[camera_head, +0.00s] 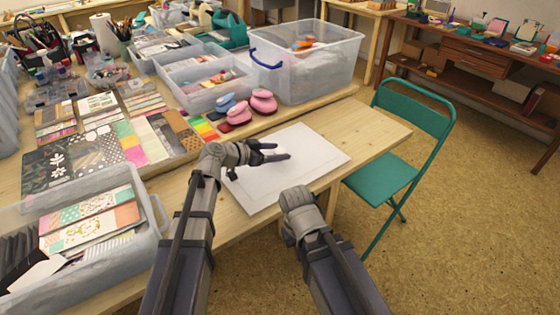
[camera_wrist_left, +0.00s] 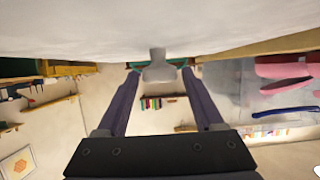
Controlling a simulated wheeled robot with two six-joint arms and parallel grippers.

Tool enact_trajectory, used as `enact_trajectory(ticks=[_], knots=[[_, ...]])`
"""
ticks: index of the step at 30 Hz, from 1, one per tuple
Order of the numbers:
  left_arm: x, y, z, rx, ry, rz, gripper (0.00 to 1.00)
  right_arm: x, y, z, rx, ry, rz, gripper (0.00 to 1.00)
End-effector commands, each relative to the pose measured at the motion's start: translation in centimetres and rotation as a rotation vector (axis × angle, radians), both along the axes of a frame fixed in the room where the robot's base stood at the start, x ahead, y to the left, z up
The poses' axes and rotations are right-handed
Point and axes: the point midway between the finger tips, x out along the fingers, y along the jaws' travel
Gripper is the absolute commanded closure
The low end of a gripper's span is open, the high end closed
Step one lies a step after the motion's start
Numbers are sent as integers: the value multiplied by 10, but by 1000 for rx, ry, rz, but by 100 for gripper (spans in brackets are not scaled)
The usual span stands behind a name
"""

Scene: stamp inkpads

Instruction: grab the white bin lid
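The white bin lid (camera_head: 315,149) lies flat near the front right edge of the wooden table in the head view. My left gripper (camera_head: 283,151) is over the lid with its two fingers apart and pointing right. In the left wrist view the open fingers (camera_wrist_left: 159,71) lie just below a pale surface (camera_wrist_left: 80,28), likely the lid. A grey knob-like shape (camera_wrist_left: 158,73) shows between the fingers; I cannot tell what it is. Whether the fingers touch the lid is unclear. My right gripper (camera_head: 298,205) is in front of the table edge, its fingers hidden.
A clear bin (camera_head: 315,82) with a blue handle stands behind the lid. Pink stampers (camera_head: 263,101) and colourful pads (camera_head: 203,128) lie left of it. A paper-filled bin (camera_head: 140,250) is at front left. A green chair (camera_head: 385,178) stands right of the table.

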Motion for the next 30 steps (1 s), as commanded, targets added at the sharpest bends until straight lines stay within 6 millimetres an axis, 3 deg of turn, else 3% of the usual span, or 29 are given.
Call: enact_trajectory(ticks=[2, 18, 30], knots=[[0, 0, 0, 0, 0, 0, 41, 0, 0, 0, 0, 0, 0, 100], [0, 0, 0, 0, 0, 0, 100, 0, 0, 0, 0, 0, 0, 100], [0, 0, 1, -1, -1, 0, 100, 0, 0, 0, 0, 0, 0, 100]])
